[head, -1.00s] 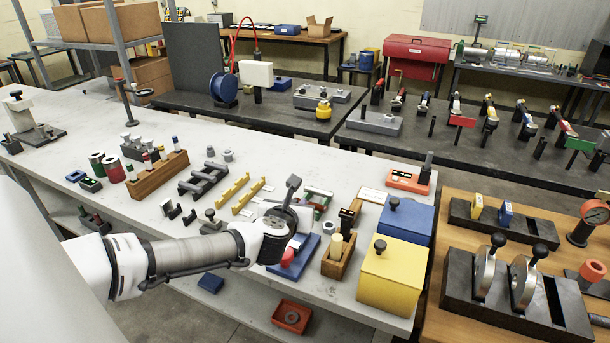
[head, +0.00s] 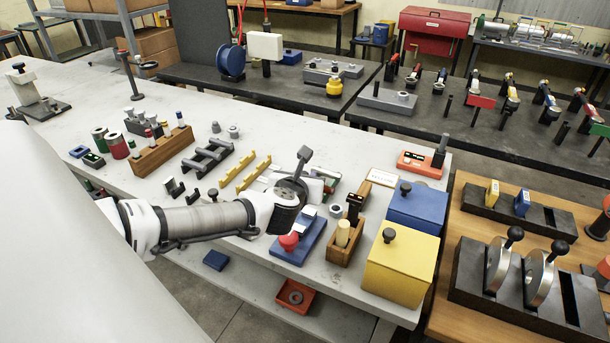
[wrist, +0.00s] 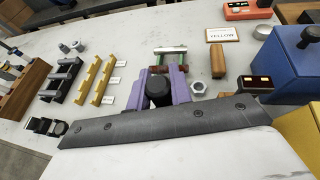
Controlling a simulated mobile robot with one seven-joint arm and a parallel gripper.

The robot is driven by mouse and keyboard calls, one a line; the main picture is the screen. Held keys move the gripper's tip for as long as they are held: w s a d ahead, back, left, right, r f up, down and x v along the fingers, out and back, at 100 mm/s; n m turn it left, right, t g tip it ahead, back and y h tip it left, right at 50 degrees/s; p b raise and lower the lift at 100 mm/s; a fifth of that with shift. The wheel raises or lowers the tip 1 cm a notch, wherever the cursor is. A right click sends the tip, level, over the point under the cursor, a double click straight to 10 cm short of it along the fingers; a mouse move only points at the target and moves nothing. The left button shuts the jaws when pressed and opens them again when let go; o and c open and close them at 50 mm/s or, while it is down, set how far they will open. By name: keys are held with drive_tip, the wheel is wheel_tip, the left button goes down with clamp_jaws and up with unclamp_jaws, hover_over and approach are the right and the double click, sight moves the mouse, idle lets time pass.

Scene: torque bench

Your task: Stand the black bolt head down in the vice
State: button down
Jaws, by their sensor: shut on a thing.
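In the wrist view the purple fingers of my gripper (wrist: 160,90) are shut on a black, round-ended piece (wrist: 158,91), which looks like the black bolt. Its lower part and the finger contact are partly hidden. In the head view my gripper's wrist end (head: 288,193) is over the white bench, and the fingers and bolt cannot be made out there. A blue-based fixture (head: 311,243) with a grey block and a red knob (head: 289,241) looks like the vice. It sits on the bench just in front of and right of my wrist, and I cannot make it out in the wrist view.
A wooden holder (head: 345,245) with a pale cylinder stands right of the fixture. Yellow (head: 402,268) and blue (head: 417,210) boxes stand further right. Yellow (head: 254,172) and dark (head: 208,157) racks lie left of my gripper. A nut (wrist: 197,87) lies near the fingers.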

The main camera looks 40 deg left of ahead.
drive_tip(key=shift+f+b, duration=1.8)
drive_tip(key=shift+f, duration=0.9)
drive_tip(key=shift+f, duration=0.15)
drive_tip(key=shift+f, duration=0.45)
drive_tip(key=shift+f, duration=0.8)
idle(0.8)
drive_tip(key=c, duration=1.2)
unclamp_jaws()
drive_tip(key=shift+f, duration=0.1)
